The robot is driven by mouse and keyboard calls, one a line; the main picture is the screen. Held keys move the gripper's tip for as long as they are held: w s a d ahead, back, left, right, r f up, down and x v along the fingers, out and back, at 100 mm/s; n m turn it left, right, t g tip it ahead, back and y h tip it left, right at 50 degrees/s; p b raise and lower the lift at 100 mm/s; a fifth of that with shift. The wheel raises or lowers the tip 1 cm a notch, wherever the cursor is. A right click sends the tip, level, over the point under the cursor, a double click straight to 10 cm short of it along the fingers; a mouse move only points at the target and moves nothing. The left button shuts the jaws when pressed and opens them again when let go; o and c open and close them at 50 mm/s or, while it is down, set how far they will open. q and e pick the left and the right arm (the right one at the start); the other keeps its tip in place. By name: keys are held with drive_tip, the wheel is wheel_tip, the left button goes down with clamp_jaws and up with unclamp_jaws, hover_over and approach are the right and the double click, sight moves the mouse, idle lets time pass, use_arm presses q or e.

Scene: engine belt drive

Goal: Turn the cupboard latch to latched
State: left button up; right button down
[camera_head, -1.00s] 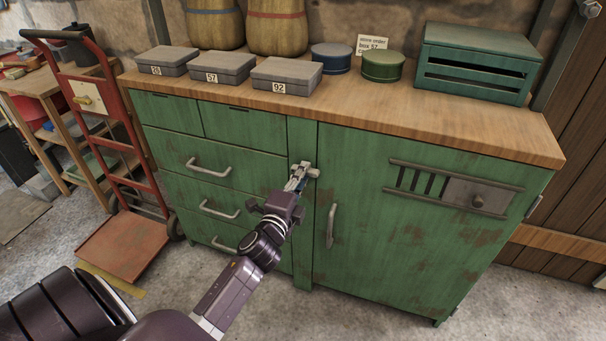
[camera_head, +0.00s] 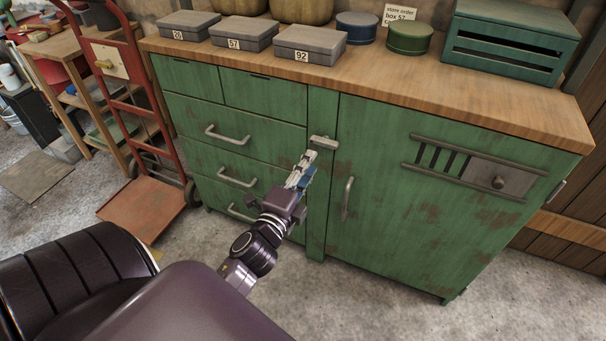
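The green cupboard (camera_head: 400,225) stands ahead, its door shut, with a vertical grey handle (camera_head: 347,198). The latch (camera_head: 323,142) is a small pale metal bar near the top of the post left of the door. It lies about level, its right end reaching the seam between post and door. My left gripper (camera_head: 309,158) points up at it from just below. Its fingertips are close together; I cannot tell whether they touch the latch or whether a gap lies between them. Part of the latch mount is hidden. My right gripper is out of view.
Grey boxes (camera_head: 309,44), round tins (camera_head: 410,37) and a green slatted case (camera_head: 508,45) stand on the wooden worktop (camera_head: 440,88). Drawers with projecting handles (camera_head: 228,136) lie left of the post. A red hand truck (camera_head: 145,205) stands further left. The floor in front is clear.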

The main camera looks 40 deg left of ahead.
use_arm(q)
drive_tip(key=shift+v, duration=1.65)
